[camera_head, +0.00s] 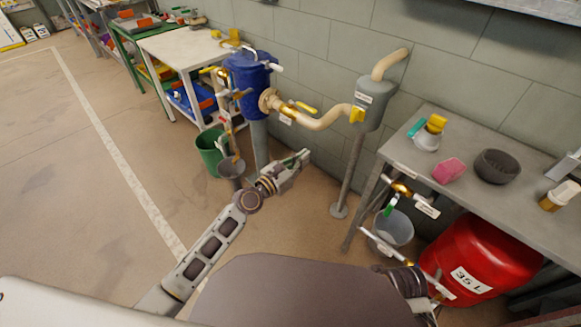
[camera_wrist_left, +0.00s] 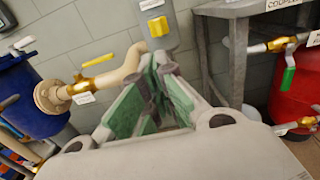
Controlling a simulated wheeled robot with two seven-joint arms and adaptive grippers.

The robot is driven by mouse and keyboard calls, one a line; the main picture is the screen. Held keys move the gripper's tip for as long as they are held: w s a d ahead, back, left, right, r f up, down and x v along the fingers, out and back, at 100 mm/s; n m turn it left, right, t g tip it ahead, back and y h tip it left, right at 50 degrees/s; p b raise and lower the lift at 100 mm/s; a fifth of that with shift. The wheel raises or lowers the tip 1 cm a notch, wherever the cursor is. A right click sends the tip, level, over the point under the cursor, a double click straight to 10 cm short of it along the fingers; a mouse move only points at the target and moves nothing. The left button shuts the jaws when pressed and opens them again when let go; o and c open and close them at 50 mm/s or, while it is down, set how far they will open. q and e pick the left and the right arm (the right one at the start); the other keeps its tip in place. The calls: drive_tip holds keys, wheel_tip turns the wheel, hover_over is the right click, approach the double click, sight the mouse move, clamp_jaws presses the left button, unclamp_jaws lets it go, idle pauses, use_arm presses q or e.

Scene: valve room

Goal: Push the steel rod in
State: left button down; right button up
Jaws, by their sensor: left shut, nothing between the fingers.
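My left gripper (camera_head: 302,157) reaches in from the left, low in front of the wall, between the post under the blue tank and the post under the grey tank. Its fingers are shut and empty. In the left wrist view the green-padded fingers (camera_wrist_left: 163,66) meet in the middle, below the grey tank's yellow fitting. I cannot pick out the steel rod with certainty in either view. The labelled grey bars beside the brass valves under the right bench are too small to identify. My right gripper is not visible.
A blue tank (camera_head: 248,88) joins the grey tank (camera_head: 373,103) through a beige pipe (camera_head: 325,119) with a yellow lever. A green bucket (camera_head: 210,152) stands at left. At right are a grey bench (camera_head: 459,140), a grey bucket (camera_head: 394,228) and a red drum (camera_head: 470,250). Open floor lies left.

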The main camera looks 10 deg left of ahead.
use_arm(q)
drive_tip(key=shift+v, duration=2.6)
